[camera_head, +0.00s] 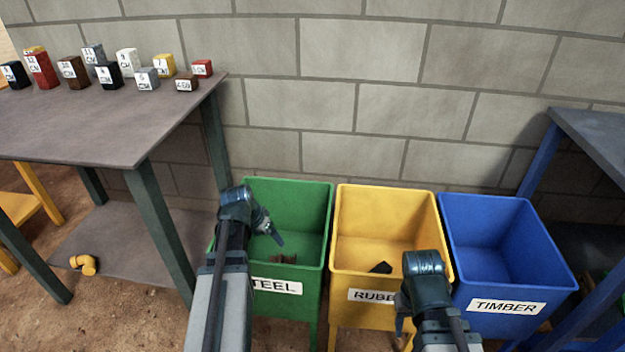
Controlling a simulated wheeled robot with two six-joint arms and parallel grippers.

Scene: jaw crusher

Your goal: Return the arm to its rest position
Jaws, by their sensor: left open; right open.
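My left arm rises from the bottom of the head view, and its gripper (277,237) hangs over the green bin (318,215). Its fingers point down and to the right, with nothing seen held in them. My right gripper (401,326) is low in front of the yellow bin (345,215). It points down, is partly hidden by its own wrist, and no held object shows.
A blue bin (540,265) labelled TIMBER stands right of the yellow RUBBER bin. Dark pieces lie in the green and yellow bins. A table (90,130) at left bears several labelled blocks. Another table (595,130) stands at right. A block wall closes the back.

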